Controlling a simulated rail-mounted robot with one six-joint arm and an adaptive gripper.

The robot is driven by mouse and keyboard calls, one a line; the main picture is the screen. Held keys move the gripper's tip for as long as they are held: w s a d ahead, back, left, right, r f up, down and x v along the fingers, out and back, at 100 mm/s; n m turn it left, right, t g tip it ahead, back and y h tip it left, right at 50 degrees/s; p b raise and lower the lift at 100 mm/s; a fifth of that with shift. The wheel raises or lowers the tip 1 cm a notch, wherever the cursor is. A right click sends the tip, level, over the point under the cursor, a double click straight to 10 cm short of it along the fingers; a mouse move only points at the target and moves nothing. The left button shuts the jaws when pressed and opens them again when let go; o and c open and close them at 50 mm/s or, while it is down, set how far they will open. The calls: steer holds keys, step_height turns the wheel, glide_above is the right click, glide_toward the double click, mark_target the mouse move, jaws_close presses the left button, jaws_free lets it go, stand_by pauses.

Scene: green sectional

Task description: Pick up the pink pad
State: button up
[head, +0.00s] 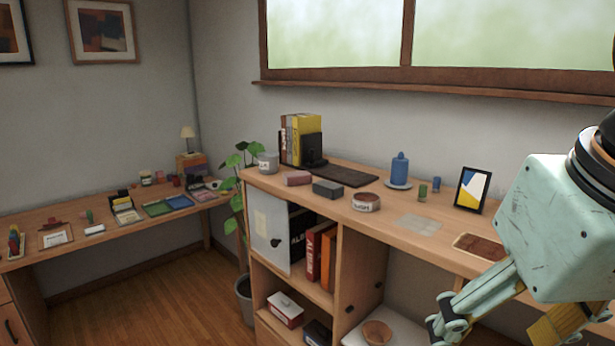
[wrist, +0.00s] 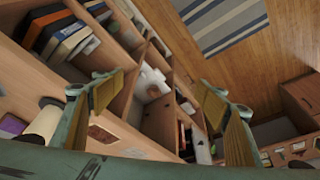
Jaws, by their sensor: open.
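A small pink pad (head: 297,178), shaped like a low block, lies on the wooden cabinet top (head: 395,243) in the head view. It is left of a similar dark grey block (head: 328,187) and in front of the black mat. My gripper (head: 500,322) is at the lower right of the head view, well to the right of the pad and apart from it. In the wrist view my gripper (wrist: 160,92) has its two fingers spread wide with nothing between them. I cannot make out the pink pad in the wrist view.
Near the pad stand a white tin (head: 268,162), upright books (head: 306,140), a round labelled tin (head: 366,202) and a blue bottle (head: 400,170) on a saucer. A picture frame (head: 472,190) and brown tray (head: 482,246) are nearer my arm. A plant (head: 238,165) stands left.

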steer(key=w+a+r+n+p, duration=0.1)
steer(key=w+a+r+p, duration=0.3)
steer(key=w, duration=0.8)
steer(key=w+a+r+n+p, duration=0.1)
steer(key=w+a+r+p, duration=0.4)
steer(key=w, duration=0.7)
steer(key=w+a+r+p, duration=0.1)
steer(key=w+r+p, duration=0.35)
steer(key=w, duration=0.75)
steer(key=w+a+f+p, duration=0.1)
steer(key=w+a+p, duration=0.2)
steer(key=w, duration=0.6)
steer(key=w+a+f+n+y+p, duration=0.1)
steer(key=w+a+p, duration=0.2)
steer(key=w+a, duration=0.5)
steer(key=w+a+f+n+p, duration=0.1)
steer(key=w+a+p, duration=0.2)
steer(key=w, duration=0.7)
steer(key=a, duration=0.2)
steer(key=shift+w+a+y, duration=0.3)
steer(key=shift+w, duration=0.1)
glide_above(298, 174)
steer(key=s+d, duration=0.1)
steer(key=s, duration=0.1)
steer(key=shift+w+f, duration=0.1)
steer(key=shift+f, duration=3.9)
steer(key=shift+p+x, duration=0.7)
steer(key=shift+x, duration=1.85)
